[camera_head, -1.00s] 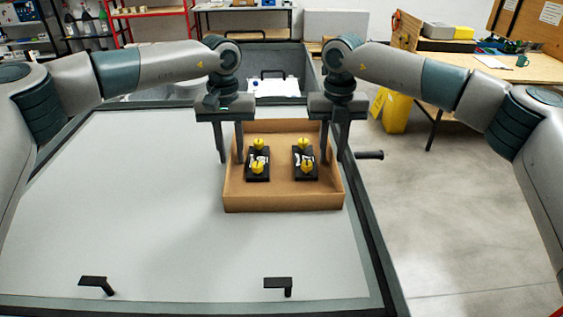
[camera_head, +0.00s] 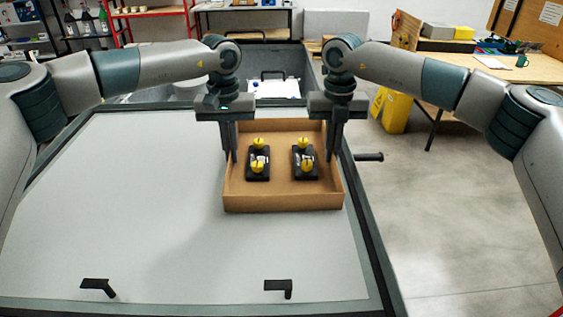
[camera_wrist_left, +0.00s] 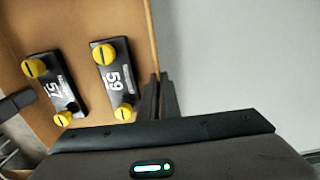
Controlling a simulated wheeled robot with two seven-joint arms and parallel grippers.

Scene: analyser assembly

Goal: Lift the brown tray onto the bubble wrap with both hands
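The brown tray (camera_head: 283,201) sits on the light grey table top near its right edge. It holds two black blocks with yellow knobs, the left block (camera_head: 258,174) and the right block (camera_head: 305,174). My left gripper (camera_head: 230,158) is shut on the tray's left wall. In the left wrist view its fingers (camera_wrist_left: 160,98) close together at the wall of the tray (camera_wrist_left: 80,18). My right gripper (camera_head: 331,157) is shut on the tray's right wall. I cannot clearly make out bubble wrap.
A grey open container (camera_head: 305,62) with whitish material (camera_head: 275,88) inside stands behind the table. The table top (camera_head: 130,200) is clear to the left. Two black handles (camera_head: 97,286) lie at the front edge. A black handle (camera_head: 368,157) sticks out at the right. A yellow container (camera_head: 391,110) stands on the floor.

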